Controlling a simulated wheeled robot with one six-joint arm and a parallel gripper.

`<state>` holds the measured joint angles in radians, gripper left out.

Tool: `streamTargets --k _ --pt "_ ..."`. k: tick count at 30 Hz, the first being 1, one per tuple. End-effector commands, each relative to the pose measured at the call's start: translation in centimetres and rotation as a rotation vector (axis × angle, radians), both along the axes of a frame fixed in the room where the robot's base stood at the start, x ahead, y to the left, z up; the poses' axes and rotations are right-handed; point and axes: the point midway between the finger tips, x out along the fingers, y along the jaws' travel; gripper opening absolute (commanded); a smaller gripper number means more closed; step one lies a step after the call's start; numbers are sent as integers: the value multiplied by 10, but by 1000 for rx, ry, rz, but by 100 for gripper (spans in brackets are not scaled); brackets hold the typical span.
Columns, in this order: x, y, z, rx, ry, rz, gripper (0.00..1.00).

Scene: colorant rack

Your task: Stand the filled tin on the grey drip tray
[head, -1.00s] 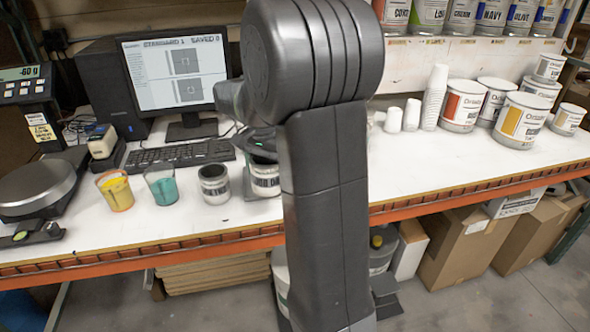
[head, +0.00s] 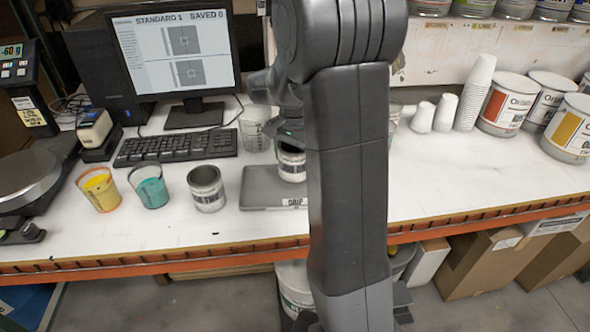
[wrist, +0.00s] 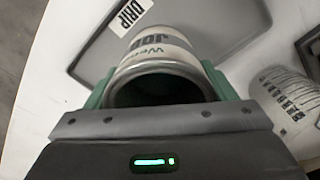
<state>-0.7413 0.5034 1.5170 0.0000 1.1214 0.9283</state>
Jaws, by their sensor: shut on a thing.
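My gripper (wrist: 165,97) is shut on a tin (wrist: 160,51) with a white label, its green fingers on either side of it in the wrist view. In the head view the tin (head: 292,163) shows beside my arm, over or on the grey drip tray (head: 258,188); I cannot tell whether it touches. The tray, with its "DRIP" label, also shows behind the tin in the wrist view (wrist: 90,51). The tin's inside looks dark, and its contents cannot be made out. My arm hides the right part of the tray in the head view.
A second, open tin (head: 206,189) stands left of the tray. Cups of yellow (head: 101,190) and teal (head: 150,188) stand further left. A clear cup (head: 254,130) stands behind the tray. The keyboard (head: 176,147) lies behind the open tin. Bench right of my arm is clear at the front.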

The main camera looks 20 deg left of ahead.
Motion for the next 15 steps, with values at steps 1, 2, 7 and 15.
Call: streamTargets --k 1,2,7,15 --pt "0 0 -4 -2 1 0 50" --pt "0 0 -6 -1 1 0 50" --pt "0 0 -27 -3 3 0 50" --pt "0 0 -44 1 -1 0 50"
